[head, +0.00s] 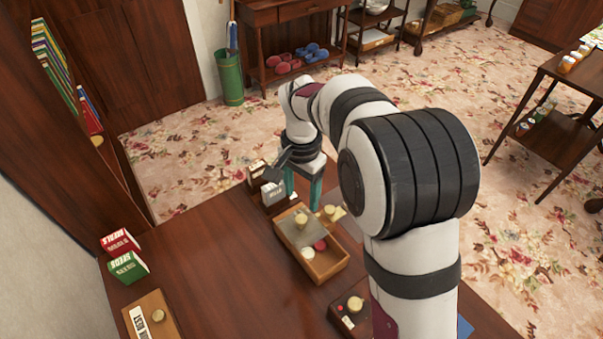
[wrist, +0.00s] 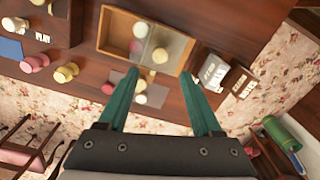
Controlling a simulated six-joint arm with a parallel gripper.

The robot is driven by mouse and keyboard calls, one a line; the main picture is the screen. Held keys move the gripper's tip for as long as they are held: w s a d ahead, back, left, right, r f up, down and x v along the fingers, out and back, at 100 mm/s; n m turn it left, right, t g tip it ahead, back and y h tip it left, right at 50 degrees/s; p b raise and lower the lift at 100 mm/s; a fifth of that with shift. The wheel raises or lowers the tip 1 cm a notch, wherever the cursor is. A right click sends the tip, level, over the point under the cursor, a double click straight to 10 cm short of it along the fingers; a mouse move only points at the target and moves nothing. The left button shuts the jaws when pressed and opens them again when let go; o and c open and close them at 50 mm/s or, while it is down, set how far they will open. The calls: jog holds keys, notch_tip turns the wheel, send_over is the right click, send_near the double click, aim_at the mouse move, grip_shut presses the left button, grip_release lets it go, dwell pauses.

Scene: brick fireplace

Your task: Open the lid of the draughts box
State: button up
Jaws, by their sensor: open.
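The draughts box (head: 322,268) is a shallow wooden box on the table. A grey see-through lid (head: 291,233) with a round cream knob (head: 301,221) covers part of it. A red piece (head: 320,245) and a pale piece (head: 307,253) show in the box. The box also shows in the wrist view (wrist: 108,30), with the knob (wrist: 160,55) just beyond my fingertips in the picture. My gripper (wrist: 159,77) is open and empty. In the head view its teal fingers (head: 303,190) point down near the box's far end, apart from the knob.
Small cartons (head: 273,193) stand close beside the far end of the box. A cream piece (head: 331,211) is just past the box. A dark box (head: 348,309) is at the front. Red (head: 119,242) and green (head: 128,267) cartons stand left; the table between is clear.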

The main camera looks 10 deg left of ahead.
notch_tip(320, 180, up, 8)
jog(key=shift+f, duration=0.15)
jog(key=s+d+r+y, duration=0.1)
jog(key=s+d+r, duration=0.2)
jog(key=s+d, duration=0.85)
jog(key=s+d+f, duration=0.1)
jog(key=s+f, duration=0.1)
jog(key=s, duration=0.5)
jog(key=s+d+f, duration=0.1)
jog(key=s+f, duration=0.1)
jog(key=s, duration=0.6)
jog(key=shift+s+f+y, duration=0.2)
jog(key=shift+f+y, duration=0.05)
jog(key=shift+y, duration=0.15)
